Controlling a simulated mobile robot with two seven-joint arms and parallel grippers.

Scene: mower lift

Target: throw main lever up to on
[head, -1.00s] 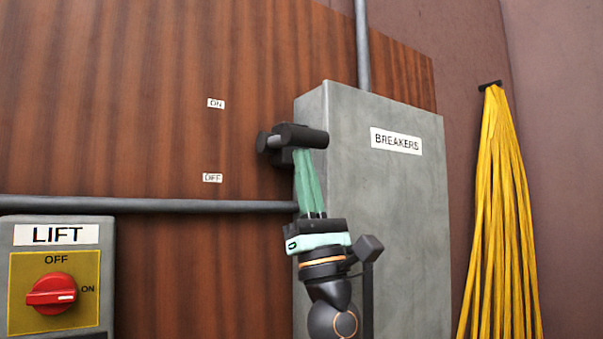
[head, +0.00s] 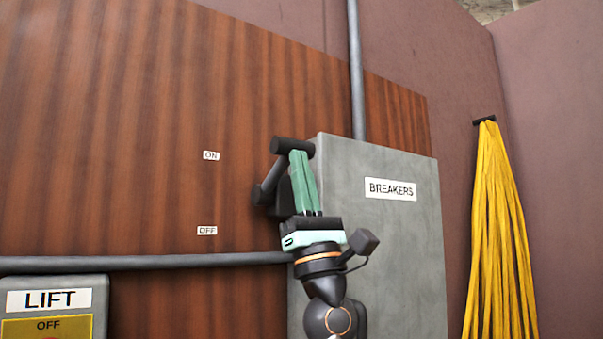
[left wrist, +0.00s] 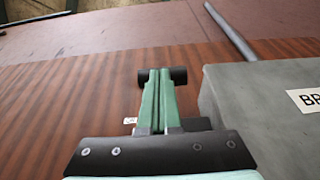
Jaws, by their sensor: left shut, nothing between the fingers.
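The main lever has a black crossbar grip (head: 284,144) on a grey arm that slants up from a black pivot block beside the breaker box. Its grip stands slightly above the height of the ON label (head: 211,155); the OFF label (head: 207,230) is lower. My left gripper (head: 299,155) is shut, its green fingers pointing up with their tips against the grip and nothing between them. In the left wrist view the grip (left wrist: 179,76) shows on both sides of the shut fingertips (left wrist: 159,73). My fingers and wrist hide part of the pivot block. My right gripper is not in view.
The grey BREAKERS box (head: 390,245) stands close to the right of my left gripper. A horizontal pipe (head: 150,262) runs below the labels, above the LIFT switch box (head: 50,300). A yellow cord bundle (head: 497,230) hangs at the right.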

